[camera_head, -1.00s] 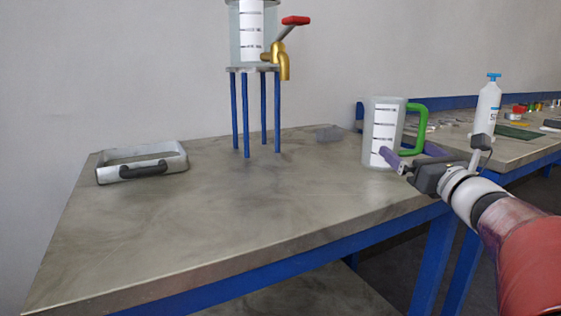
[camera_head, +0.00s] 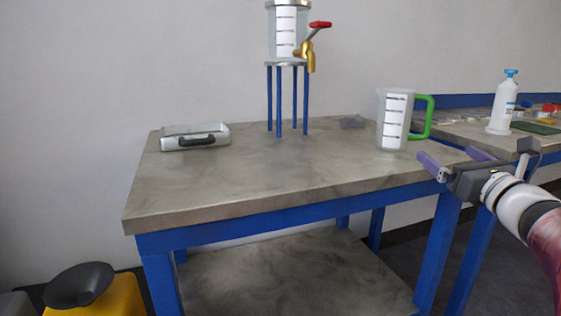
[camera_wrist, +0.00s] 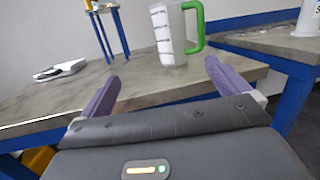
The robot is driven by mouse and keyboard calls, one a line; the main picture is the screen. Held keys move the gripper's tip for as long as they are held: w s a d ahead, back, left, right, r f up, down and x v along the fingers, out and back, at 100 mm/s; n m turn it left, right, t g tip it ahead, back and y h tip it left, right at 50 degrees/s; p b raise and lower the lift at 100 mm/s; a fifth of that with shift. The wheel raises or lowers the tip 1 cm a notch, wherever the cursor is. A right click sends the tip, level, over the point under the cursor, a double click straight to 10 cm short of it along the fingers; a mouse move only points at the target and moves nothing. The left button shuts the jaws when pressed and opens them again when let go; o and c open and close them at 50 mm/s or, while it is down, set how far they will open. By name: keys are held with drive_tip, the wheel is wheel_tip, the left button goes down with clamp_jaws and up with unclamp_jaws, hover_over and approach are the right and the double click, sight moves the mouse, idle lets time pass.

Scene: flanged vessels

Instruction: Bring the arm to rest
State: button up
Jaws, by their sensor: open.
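My gripper (camera_head: 450,161) is at the right of the head view, in front of the table's right end. Its two purple fingers are apart with nothing between them. In the wrist view my gripper (camera_wrist: 165,88) also shows open and empty. A clear measuring jug (camera_head: 392,120) with a white scale and a green handle stands upright on the table, beyond the fingers and apart from them. The jug also shows in the wrist view (camera_wrist: 168,35).
The grey table (camera_head: 230,190) has a blue frame and a lower shelf. A tank (camera_head: 285,30) with a red-handled brass tap stands on blue legs. A metal tray (camera_head: 175,140) lies at left. A second bench (camera_head: 470,133) holds a white bottle (camera_head: 503,105). A yellow bin (camera_head: 105,300) stands at lower left.

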drive_tip(key=s+a+f+n+g+y, duration=0.2)
drive_tip(key=s+a+f+n+g, duration=0.3)
drive_tip(key=a+f+n, duration=0.35)
drive_tip(key=s+a+f+n+g+y, duration=0.2)
drive_tip(key=s+a+f+n+g, duration=0.3)
drive_tip(key=a+n, duration=0.5)
drive_tip(key=s+f+n+g+h, duration=0.3)
drive_tip(key=s+f+n+h, duration=0.4)
drive_tip(key=s+f+n, duration=0.4)
drive_tip(key=s+n, duration=0.2)
drive_tip(key=n, duration=0.2)
drive_tip(key=shift+s+g, duration=0.2)
drive_tip(key=shift+g, duration=0.2)
